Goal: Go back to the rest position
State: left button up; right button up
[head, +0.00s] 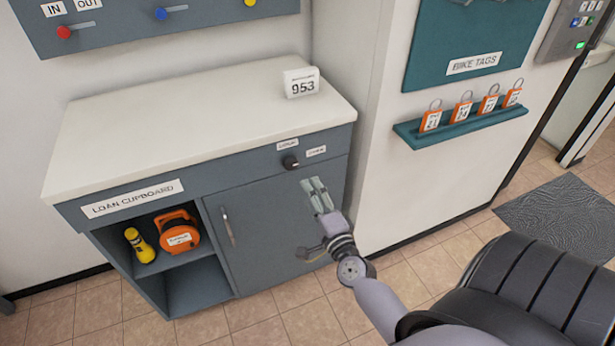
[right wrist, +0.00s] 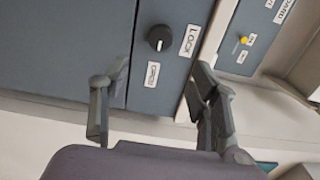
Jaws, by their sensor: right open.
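My right gripper (head: 316,195) is in front of the loan cupboard (head: 215,190), below and to the right of its black knob (head: 290,162). In the right wrist view its two fingers (right wrist: 155,108) are spread apart with nothing between them. The knob (right wrist: 158,38) shows beyond the fingers, apart from them, with a label reading LOCK beside it and a second label under it. The cupboard door (head: 265,225) with its upright handle looks closed. My left gripper is in neither view.
A white block marked 953 (head: 301,82) stands on the cupboard top (head: 190,110). Tiled floor (head: 310,320) lies in front.

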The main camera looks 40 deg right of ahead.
jog(key=s+a+f+n+g+y, duration=0.2)
jog(key=s+a+f+n+g, duration=0.15)
jog(key=f, duration=0.65)
jog(key=s+a+f+n+g+y, duration=0.1)
jog(key=s+a+f+n+g, duration=0.2)
jog(key=f, duration=0.7)
jog(key=s+a+f+n+g+y, duration=0.1)
jog(key=s+a+f+n+y, duration=0.3)
jog(key=f, duration=0.7)
jog(key=s+f+n+g+h, duration=0.1)
jog(key=s+f+n+g, duration=0.2)
jog(key=s, duration=0.7)
jog(key=s+a+f+n+g+p, duration=0.1)
jog(key=s+f+n+g, duration=0.2)
jog(key=s, duration=0.7)
jog(key=s+f+n+g+h, duration=0.1)
jog(key=s+f+n+g, duration=0.2)
jog(key=s+f+n, duration=0.3)
jog(key=s+f, duration=0.4)
jog(key=shift+s+a+n+h, duration=0.15)
jog(key=shift+s+n+h, duration=0.15)
jog(key=shift+n, duration=0.05)
jog(key=shift+f, duration=0.1)
